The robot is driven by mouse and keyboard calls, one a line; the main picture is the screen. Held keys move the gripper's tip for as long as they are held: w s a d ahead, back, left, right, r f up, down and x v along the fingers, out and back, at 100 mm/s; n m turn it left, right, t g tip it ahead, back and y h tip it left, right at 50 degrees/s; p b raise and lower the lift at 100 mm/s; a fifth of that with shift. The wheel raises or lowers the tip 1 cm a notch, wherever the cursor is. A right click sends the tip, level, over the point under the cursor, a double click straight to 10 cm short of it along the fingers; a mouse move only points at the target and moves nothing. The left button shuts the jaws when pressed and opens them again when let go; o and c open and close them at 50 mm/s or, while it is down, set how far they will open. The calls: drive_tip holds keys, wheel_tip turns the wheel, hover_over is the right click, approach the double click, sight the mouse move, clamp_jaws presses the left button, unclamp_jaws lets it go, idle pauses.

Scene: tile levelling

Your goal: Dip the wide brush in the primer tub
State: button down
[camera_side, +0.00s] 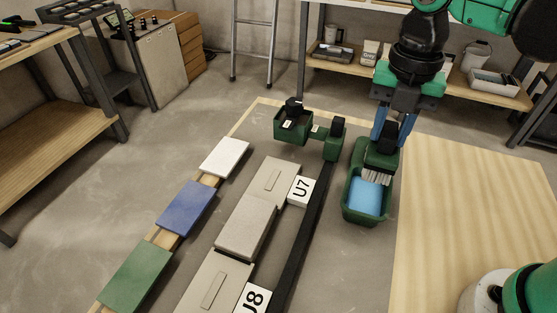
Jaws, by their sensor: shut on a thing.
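The primer tub (347,207) is a green open container with light blue liquid in it, right of the middle. The wide brush (378,161) has a dark green and black body and pale bristles. My gripper (392,142), with blue fingers, points down and is shut on the brush over the back end of the tub. The bristles hang at the tub's opening, by the back edge of the blue liquid. I cannot tell whether their tips touch it. The brush hides the back part of the tub.
Left of the tub runs a dark rail (303,233) with a green device (292,127) at its back end. Grey tiles (246,226) and labels U7 (301,190) and U8 (254,301) lie beside it. White, blue and green tiles (187,208) line the left. A bare wooden board (470,200) lies right.

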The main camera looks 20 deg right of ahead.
drive_tip(key=shift+f, duration=4.05)
drive_tip(key=shift+r, duration=4.3)
